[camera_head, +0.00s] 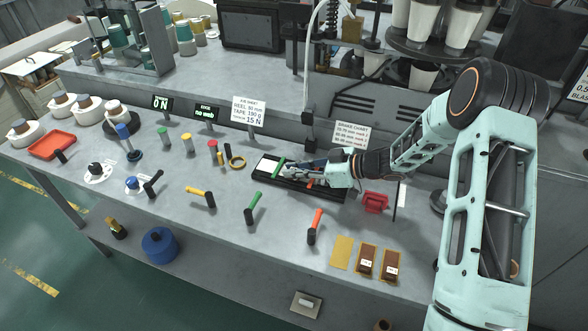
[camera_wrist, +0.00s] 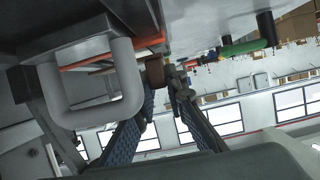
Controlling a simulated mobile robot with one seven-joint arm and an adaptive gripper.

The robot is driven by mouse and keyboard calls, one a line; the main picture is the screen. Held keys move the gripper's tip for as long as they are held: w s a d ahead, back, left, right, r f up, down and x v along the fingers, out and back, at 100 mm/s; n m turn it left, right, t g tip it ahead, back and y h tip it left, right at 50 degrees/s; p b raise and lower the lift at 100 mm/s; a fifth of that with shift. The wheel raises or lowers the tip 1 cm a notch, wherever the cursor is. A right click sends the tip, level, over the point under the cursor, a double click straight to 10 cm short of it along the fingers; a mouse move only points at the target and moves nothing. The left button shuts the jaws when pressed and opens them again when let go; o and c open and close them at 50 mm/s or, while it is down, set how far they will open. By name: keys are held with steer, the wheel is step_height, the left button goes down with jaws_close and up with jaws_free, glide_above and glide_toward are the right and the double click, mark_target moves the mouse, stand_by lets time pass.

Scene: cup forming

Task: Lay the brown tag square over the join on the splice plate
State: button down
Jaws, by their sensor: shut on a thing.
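The splice plate (camera_head: 322,190) is a long black block on the bench, with white strip (camera_head: 266,166) showing at its left end and a green bar across it. My gripper (camera_head: 287,169) is low over the plate, just right of the green bar. In the wrist view my gripper (camera_wrist: 163,85) has its blue fingers close together on a small brown piece, which looks like the brown tag (camera_wrist: 155,69). The tag is hidden in the head view. I cannot tell whether it touches the plate. The join is hidden by my gripper.
A red clip-like object (camera_head: 375,202) stands right of the plate.

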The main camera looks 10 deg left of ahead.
steer(key=shift+f+b, duration=0.3)
steer(key=shift+f, duration=0.3)
stand_by(0.3)
steer(key=c, duration=1.4)
jaws_free()
steer(key=shift+r, duration=0.15)
steer(key=shift+r+p, duration=3.2)
steer(key=shift+r, duration=0.7)
